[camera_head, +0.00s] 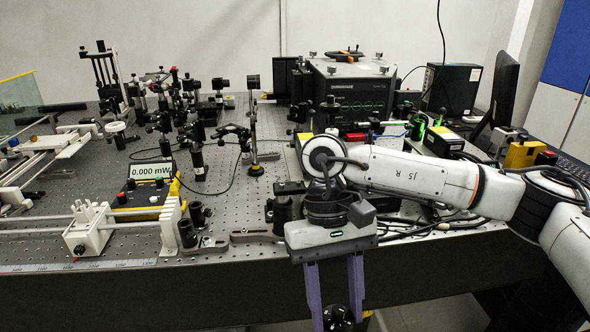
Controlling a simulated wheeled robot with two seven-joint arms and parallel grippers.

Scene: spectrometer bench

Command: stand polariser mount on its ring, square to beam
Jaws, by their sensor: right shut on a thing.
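My right gripper (336,316) hangs at the front edge of the bench, its two purple fingers pointing down in the picture. It is shut on a dark, round-faced piece (339,318) between the fingertips, which looks like the polariser mount. The lower part of this piece is cut off by the bottom of the picture. In the picture the held piece lies below the bench's front edge. I cannot make out a ring for it on the bench; my right arm and gripper hide part of the top. My left gripper is not in view.
The perforated bench (225,215) carries several dark optic posts. A power meter (150,172) reads 0.000 mW. A white rail assembly (92,228) stands at the front left. A large black instrument (350,92) stands behind my right arm. Free bench shows left of centre.

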